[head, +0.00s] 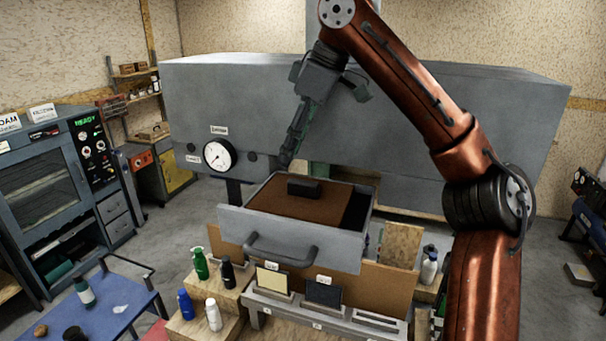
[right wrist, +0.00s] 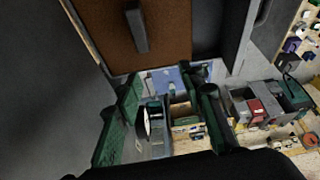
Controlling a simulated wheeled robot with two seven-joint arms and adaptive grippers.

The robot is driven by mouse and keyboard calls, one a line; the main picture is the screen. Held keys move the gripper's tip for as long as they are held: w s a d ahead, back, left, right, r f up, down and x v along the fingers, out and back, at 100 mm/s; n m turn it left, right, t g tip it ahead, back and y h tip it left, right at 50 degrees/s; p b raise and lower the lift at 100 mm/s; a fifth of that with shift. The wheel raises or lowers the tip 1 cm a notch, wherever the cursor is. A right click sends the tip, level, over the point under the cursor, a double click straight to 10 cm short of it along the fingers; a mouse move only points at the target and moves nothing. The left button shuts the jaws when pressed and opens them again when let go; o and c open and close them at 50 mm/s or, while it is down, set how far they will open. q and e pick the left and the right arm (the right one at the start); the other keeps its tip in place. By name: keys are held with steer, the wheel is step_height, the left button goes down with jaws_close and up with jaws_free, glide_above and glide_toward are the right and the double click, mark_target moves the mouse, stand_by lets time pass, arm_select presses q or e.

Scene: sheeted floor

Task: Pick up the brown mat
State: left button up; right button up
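The brown mat (head: 292,207) lies flat inside an open grey drawer (head: 290,242) in the head view. A small dark block (head: 304,187) rests on top of it. In the right wrist view the mat (right wrist: 172,35) fills the top middle, with the block (right wrist: 137,28) on it. My right gripper (head: 291,150) hangs above and behind the drawer's back left part, apart from the mat. Its two fingers stand well apart with nothing between them in the right wrist view (right wrist: 168,84). My left gripper is not in view.
The big grey cabinet (head: 240,105) stands close behind the drawer. A dark gap (head: 358,207) shows right of the mat inside the drawer. Bottles, including a green one (head: 199,263), stand on wooden blocks in front. A blue table (head: 95,305) is at lower left.

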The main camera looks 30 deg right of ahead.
steer(key=m, duration=0.1)
glide_toward(305, 182)
step_height(305, 182, down, 2)
steer(key=w, duration=0.1)
steer(key=shift+g+h, duration=0.3)
steer(key=shift+h, duration=0.1)
steer(key=a+f+b, duration=0.1)
steer(key=w+a+f+b, duration=0.1)
steer(key=f, duration=0.1)
steer(key=shift+w+a+f+b, duration=0.15)
steer(key=shift+f+b, duration=0.2)
steer(key=shift+d+f+b, duration=0.2)
steer(key=shift+f+b, duration=0.45)
steer(key=shift+f, duration=0.8)
steer(key=shift+w+a+f, duration=0.15)
steer(key=shift+f, duration=0.1)
steer(key=shift+a, duration=0.2)
steer(key=shift+d, duration=0.15)
steer(key=c, duration=0.3)
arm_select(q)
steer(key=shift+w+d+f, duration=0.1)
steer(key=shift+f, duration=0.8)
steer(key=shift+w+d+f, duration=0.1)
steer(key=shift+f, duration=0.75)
arm_select(e)
jaws_close()
